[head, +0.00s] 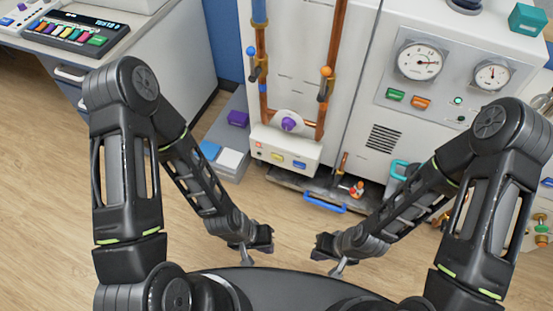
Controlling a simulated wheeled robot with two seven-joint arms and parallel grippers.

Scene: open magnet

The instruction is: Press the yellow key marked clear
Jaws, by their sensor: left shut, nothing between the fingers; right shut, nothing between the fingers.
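A black key panel (75,33) with a lit display and a row of coloured keys sits on the console at the top left. A small yellow key (74,33) shows in that row; its marking is too small to read. My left gripper (265,238) is shut and empty at the lower middle, far from the panel. My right gripper (322,246) is shut and empty just to its right. Neither touches anything.
The white console (135,38) has a drawer handle on its front. A white machine (360,70) with gauges and copper pipes stands at the back; a box (285,148) with coloured buttons, including a yellow one, is fixed below the pipes. The wood floor (50,160) at left is clear.

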